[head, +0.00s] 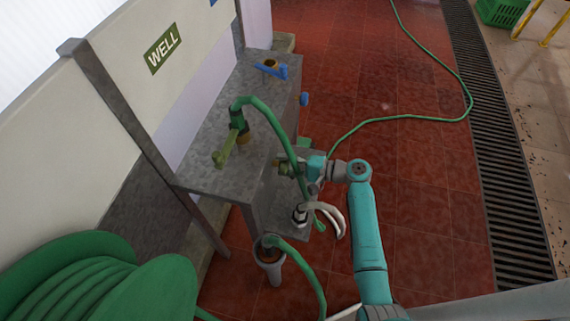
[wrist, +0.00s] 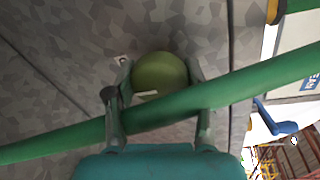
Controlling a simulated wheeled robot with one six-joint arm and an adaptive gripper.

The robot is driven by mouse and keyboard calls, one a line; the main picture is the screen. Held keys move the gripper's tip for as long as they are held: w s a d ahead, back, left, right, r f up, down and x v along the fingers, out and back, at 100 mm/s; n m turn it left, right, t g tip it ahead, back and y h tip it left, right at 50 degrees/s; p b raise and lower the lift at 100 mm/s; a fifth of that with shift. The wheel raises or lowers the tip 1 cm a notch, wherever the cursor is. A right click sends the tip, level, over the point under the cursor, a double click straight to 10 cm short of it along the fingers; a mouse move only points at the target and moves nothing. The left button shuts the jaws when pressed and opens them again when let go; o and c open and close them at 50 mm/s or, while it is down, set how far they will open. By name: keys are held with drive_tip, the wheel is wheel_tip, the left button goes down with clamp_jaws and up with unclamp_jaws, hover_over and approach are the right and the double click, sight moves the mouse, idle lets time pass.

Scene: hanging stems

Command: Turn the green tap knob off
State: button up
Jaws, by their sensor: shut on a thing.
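The green tap knob (wrist: 160,72) is round and sits between the two fingers of my gripper (wrist: 158,92) in the wrist view. My gripper is shut on it. In the head view the knob (head: 281,168) shows small at the front of the grey stand, with my gripper (head: 288,168) reaching it from the right. A green hose (wrist: 215,92) crosses in front of the knob and over the fingers in the wrist view, hiding the knob's lower edge. I cannot tell how far the knob is turned.
A green lever tap (head: 230,146) stands on the grey stand (head: 205,165), its hose arching down beside my gripper. A blue-handled tap (head: 271,69) and blue knob (head: 304,99) are farther back. A hose reel (head: 100,285) fills the lower left. Red floor at right is mostly clear.

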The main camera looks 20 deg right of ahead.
idle(0.5)
drive_tip(key=o, duration=1.2)
drive_tip(key=shift+d, duration=0.1)
drive_tip(key=v, duration=1.2)
